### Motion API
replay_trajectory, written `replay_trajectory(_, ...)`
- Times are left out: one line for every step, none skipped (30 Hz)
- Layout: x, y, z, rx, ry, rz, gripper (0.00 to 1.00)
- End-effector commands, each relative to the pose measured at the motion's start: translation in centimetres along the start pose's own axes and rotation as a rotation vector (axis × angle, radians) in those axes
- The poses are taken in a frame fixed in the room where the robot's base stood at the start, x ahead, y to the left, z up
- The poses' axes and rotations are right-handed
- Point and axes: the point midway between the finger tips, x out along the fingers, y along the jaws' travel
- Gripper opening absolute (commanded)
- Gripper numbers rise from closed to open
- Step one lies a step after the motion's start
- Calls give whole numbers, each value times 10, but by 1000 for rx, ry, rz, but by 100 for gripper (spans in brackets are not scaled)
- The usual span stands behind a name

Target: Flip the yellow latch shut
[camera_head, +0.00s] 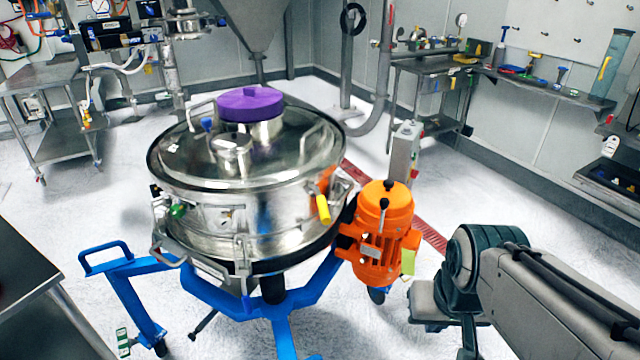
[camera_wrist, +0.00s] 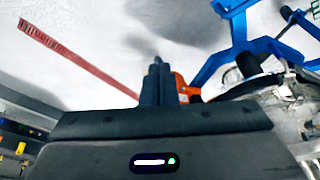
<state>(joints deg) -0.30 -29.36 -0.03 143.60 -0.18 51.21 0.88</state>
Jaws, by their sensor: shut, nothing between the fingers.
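The yellow latch (camera_head: 322,208) is a short yellow handle on the right front side of the round steel sifter (camera_head: 200,215), just below its lid rim. It stands out tilted from the drum wall. I cannot tell from this angle how its hook sits. My gripper shows in the wrist view (camera_wrist: 158,78) with its dark fingers together and nothing between them. It is apart from the latch. In the head view my arm is at the lower right, beyond the orange motor, and the fingertips cannot be made out. The latch cannot be made out in the wrist view.
The orange motor (camera_head: 382,235) stands between my arm and the latch. A purple cap (camera_head: 250,104) tops the lid. The blue frame (camera_head: 225,302) carries the sifter. A steel table (camera_head: 22,275) is at left. Floor (camera_head: 500,200) is clear at right.

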Motion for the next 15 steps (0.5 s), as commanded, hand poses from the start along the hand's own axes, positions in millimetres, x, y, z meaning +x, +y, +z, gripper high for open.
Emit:
replay_trajectory(0,0,0,0,0,0,0)
replay_trajectory(0,0,0,0,0,0,0)
replay_trajectory(0,0,0,0,0,0,0)
replay_trajectory(0,0,0,0,0,0,0)
replay_trajectory(0,0,0,0,1,0,0)
replay_trajectory(0,0,0,1,1,0,0)
replay_trajectory(0,0,0,0,0,0,0)
replay_trajectory(0,0,0,0,0,0,0)
replay_trajectory(0,0,0,1,0,0,0)
replay_trajectory(-1,0,-1,0,0,-2,0)
replay_trajectory(-1,0,-2,-1,-1,-4,0)
replay_trajectory(-3,-2,-6,-3,-4,-12,0)
replay_trajectory(-5,-3,-10,-7,-5,-21,0)
replay_trajectory(-7,-5,-16,-11,-9,-32,0)
replay_trajectory(-10,-10,-25,-22,-13,-53,0)
